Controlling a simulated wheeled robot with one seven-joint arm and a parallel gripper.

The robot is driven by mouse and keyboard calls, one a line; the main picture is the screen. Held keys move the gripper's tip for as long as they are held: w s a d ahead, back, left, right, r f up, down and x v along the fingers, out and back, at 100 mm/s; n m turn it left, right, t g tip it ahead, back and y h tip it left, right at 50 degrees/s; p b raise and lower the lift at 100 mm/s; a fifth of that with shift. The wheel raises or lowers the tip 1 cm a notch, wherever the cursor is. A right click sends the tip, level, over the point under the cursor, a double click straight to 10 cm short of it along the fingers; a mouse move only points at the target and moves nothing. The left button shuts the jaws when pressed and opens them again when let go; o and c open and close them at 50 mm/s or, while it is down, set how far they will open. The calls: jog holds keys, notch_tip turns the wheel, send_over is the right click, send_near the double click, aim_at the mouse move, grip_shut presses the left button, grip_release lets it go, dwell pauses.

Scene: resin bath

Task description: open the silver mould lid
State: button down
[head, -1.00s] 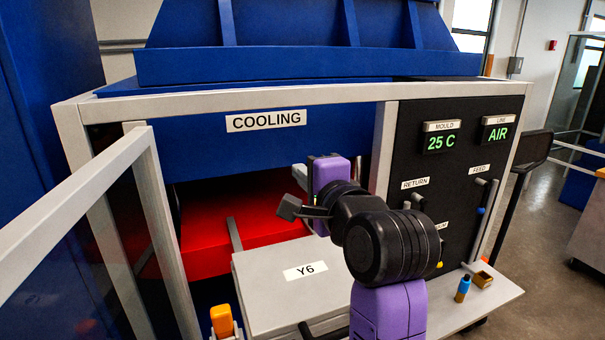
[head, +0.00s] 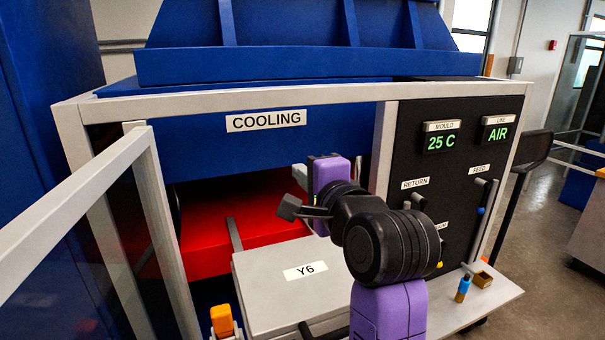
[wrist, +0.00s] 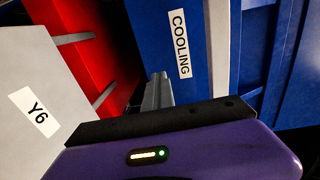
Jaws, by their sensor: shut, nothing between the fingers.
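The silver mould lid (head: 275,270), labelled Y6, lies flat and looks closed in the lower middle of the head view. It also shows at the left of the wrist view (wrist: 35,75). A black bar (head: 305,330), perhaps its handle, shows at its front edge, partly cut off by the frame and my arm. My gripper (head: 300,172) is beyond the lid, up by the red block and the blue panel, and touches neither that I can tell. Its grey fingers (wrist: 157,92) are together and empty in the wrist view.
A red block (head: 245,215) fills the bay behind the lid. An orange-topped latch (head: 222,320) stands at the lid's front left. Grey frame posts (head: 160,220) border the bay. A blue-and-gold bottle (head: 463,288) and small brass box (head: 483,279) sit on the right shelf.

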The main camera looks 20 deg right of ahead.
jog(key=c, duration=1.7)
grip_release()
jog(key=s+b, duration=0.1)
jog(key=s, duration=0.6)
jog(key=shift+s+r, duration=0.35)
jog(key=shift+s, duration=0.05)
jog(key=shift+c, duration=0.2)
